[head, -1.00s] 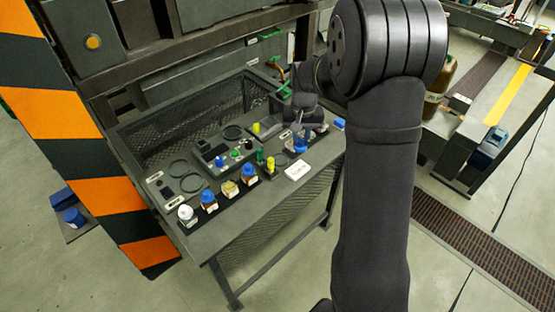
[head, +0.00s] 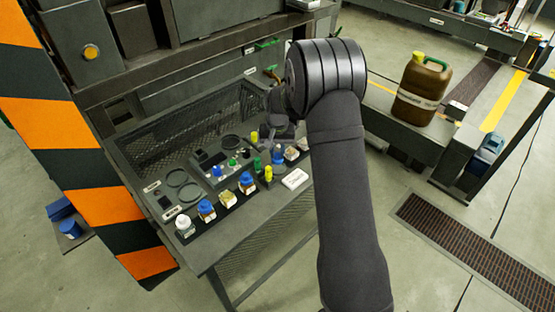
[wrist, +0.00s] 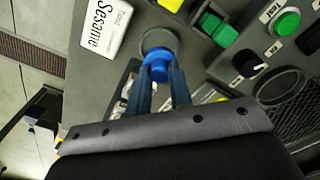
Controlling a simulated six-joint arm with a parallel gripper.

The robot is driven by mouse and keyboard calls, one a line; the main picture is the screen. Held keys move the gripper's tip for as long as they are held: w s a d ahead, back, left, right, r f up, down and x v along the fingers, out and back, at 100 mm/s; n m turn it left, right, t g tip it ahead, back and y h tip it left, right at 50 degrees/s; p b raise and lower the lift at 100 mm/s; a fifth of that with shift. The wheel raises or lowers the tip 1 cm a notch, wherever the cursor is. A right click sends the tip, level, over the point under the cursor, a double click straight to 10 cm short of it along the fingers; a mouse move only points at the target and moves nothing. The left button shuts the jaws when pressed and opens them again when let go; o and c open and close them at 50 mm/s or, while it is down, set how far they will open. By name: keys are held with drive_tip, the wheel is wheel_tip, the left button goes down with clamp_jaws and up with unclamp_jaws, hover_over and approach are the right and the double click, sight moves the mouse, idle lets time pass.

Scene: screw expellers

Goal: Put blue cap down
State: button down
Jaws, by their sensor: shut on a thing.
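The blue cap (wrist: 158,68) is between the two fingertips of my gripper (wrist: 162,77) in the wrist view, and the gripper is shut on it. Just past the cap is a round grey pad (wrist: 158,40) on the table; I cannot tell whether the cap touches it. In the head view my gripper (head: 278,150) is low over the right part of the dark table (head: 245,222), partly hidden by my arm. The cap is too small there to tell from the bluish fingers.
A white Sesame box (head: 295,178) lies just in front of the gripper. Yellow (head: 268,173) and green items stand to its left. Several bottles, including a blue-capped one (head: 206,211), line the front edge. A bottle (head: 292,153) is right of the gripper. A brown canister (head: 422,92) stands farther right.

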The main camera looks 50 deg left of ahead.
sight(277, 154)
drive_tip(key=shift+f, duration=1.9)
drive_tip(key=shift+f, duration=0.2)
drive_tip(key=c, duration=1.3)
unclamp_jaws()
drive_tip(key=shift+r, duration=0.1)
wheel_tip(277, 154, up, 12)
drive_tip(key=shift+r, duration=0.1)
